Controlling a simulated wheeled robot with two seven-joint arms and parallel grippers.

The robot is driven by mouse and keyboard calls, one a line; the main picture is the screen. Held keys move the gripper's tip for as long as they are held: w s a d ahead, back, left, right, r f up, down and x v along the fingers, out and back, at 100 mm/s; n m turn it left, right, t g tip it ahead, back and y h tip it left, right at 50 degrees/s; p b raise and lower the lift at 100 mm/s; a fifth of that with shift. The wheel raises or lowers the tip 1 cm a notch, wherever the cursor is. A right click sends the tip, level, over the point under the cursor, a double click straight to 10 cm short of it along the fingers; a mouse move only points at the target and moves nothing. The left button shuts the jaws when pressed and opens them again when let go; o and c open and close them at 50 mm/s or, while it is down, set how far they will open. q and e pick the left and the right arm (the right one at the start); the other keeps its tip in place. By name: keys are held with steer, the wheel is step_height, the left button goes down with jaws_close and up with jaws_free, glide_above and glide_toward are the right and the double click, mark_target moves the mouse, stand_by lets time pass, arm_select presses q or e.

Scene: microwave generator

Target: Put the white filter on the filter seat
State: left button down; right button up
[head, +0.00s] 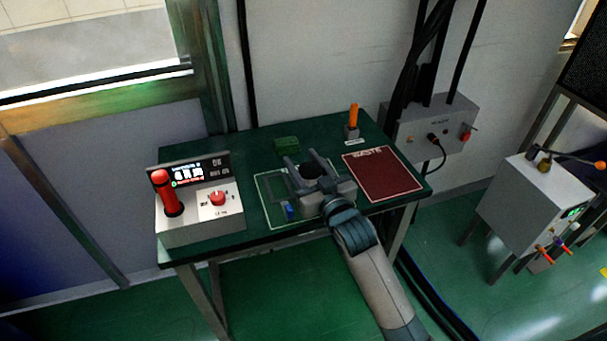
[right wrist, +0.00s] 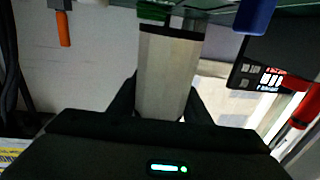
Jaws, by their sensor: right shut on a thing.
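In the head view a dark round end shows between the fingers. The picture does not settle whether the filter touches the table. I cannot make out the filter seat; the gripper may hide it. My left gripper is not in view.
A control box (head: 200,215) with a red handle stands at the left. A red waste mat (head: 382,173) lies at the right. Behind are a green block (head: 287,144) and an orange stick (head: 353,116) in a holder. A small blue piece (head: 289,211) is near the gripper.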

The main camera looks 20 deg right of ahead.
steer(key=shift+f, duration=1.95)
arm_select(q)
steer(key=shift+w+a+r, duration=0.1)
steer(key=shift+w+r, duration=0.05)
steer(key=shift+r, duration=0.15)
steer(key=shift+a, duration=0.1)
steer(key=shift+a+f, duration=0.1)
arm_select(e)
steer(key=shift+f, duration=0.1)
steer(key=shift+f, duration=0.1)
steer(key=o, duration=1.1)
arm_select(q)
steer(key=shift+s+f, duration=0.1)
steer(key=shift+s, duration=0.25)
